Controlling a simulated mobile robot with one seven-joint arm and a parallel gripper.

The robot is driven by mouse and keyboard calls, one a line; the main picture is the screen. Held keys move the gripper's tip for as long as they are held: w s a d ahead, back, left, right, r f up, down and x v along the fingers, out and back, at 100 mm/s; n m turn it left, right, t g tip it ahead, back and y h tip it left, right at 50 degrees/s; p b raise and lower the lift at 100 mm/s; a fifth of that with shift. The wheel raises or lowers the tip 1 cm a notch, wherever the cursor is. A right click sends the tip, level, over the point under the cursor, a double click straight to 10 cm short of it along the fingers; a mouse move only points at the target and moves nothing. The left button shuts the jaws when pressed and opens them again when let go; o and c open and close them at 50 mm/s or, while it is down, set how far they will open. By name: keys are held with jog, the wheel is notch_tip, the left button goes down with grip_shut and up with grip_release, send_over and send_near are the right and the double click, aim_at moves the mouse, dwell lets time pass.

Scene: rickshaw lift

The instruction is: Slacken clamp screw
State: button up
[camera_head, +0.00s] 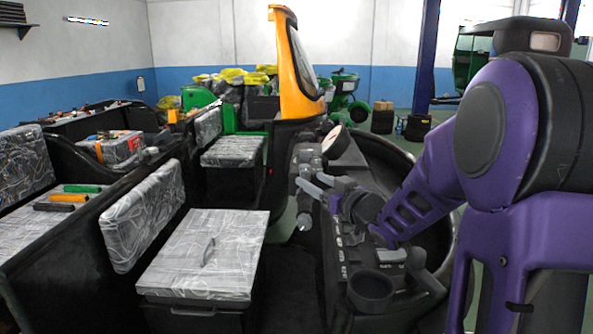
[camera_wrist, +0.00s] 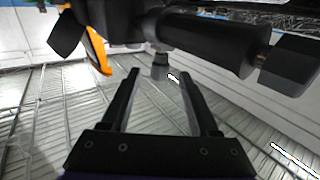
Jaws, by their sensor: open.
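In the wrist view, a small dark knob with a narrow stem, which looks like the clamp screw (camera_wrist: 160,66), sticks out from a black bar assembly (camera_wrist: 212,40). My gripper (camera_wrist: 159,73) is open, with its two black fingers on either side of the knob in the picture. I see no clear contact, and the depth gap is hard to judge. In the head view, my gripper (camera_head: 312,182) is at the handlebar (camera_head: 304,207) beside the dashboard. The screw cannot be made out there.
A dark dashboard (camera_head: 341,237) with a round cup-like holder (camera_head: 371,290) lies below my arm. A seat with a silvery cover (camera_head: 205,255) is at the left. An orange windshield frame (camera_head: 290,65) rises behind the handlebar. Tools with green and orange handles (camera_head: 68,198) lie on another seat.

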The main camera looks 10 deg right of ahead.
jog(key=x, duration=0.7)
grip_shut()
